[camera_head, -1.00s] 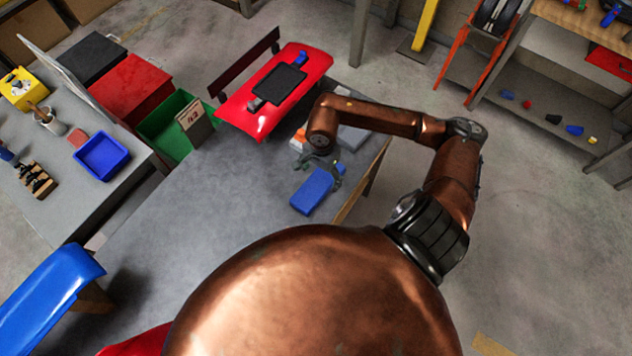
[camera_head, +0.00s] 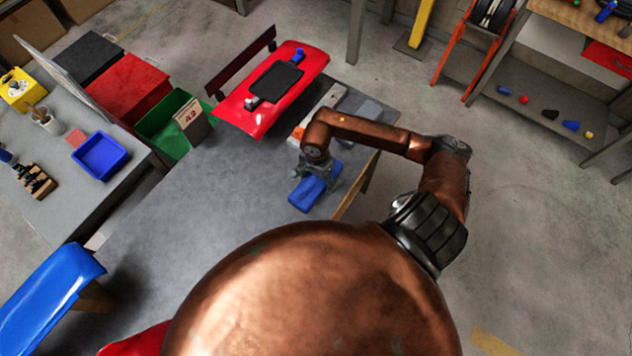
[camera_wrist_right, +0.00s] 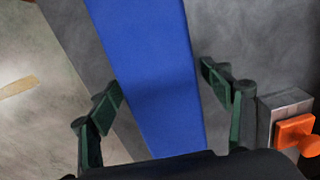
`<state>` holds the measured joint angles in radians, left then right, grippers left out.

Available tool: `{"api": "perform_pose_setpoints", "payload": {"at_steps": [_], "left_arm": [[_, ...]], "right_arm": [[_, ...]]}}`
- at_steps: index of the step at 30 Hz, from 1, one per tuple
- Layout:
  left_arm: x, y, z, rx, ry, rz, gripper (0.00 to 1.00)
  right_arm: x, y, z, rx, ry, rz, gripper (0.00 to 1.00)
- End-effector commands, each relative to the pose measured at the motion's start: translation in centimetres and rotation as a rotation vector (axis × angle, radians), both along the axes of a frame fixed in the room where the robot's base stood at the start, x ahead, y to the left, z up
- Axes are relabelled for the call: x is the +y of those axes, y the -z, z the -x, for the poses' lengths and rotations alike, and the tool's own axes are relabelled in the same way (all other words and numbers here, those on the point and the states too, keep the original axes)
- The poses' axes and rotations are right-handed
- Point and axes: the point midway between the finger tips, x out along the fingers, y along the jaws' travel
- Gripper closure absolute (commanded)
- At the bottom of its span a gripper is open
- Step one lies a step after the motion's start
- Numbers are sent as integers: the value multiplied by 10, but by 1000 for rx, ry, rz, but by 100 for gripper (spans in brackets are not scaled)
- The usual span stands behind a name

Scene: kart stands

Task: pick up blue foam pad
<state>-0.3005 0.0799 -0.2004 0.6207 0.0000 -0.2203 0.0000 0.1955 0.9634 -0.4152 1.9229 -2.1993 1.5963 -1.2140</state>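The blue foam pad (camera_head: 306,197) lies flat on the grey table (camera_head: 205,240), near its right edge. My right gripper (camera_head: 314,182) is right over the pad in the head view and hides part of it. In the right wrist view the pad (camera_wrist_right: 150,65) runs between the two green fingers of the right gripper (camera_wrist_right: 160,90). My left gripper is in neither view.
A metal block with an orange knob (camera_wrist_right: 297,130) sits close to the right gripper's finger. The table left of the pad is clear.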

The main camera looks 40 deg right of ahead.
Motion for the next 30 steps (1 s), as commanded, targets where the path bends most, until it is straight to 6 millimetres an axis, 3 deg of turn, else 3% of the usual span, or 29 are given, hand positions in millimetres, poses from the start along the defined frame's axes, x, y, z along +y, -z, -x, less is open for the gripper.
{"api": "perform_pose_setpoints", "payload": {"at_steps": [14, 24, 30], "left_arm": [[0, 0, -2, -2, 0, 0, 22], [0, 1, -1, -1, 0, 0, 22], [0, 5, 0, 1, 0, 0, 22]], "right_arm": [[0, 0, 0, 1, 0, 0, 62], [0, -3, 0, 0, -1, 0, 63], [-1, -23, -1, -3, -3, 3, 63]]}}
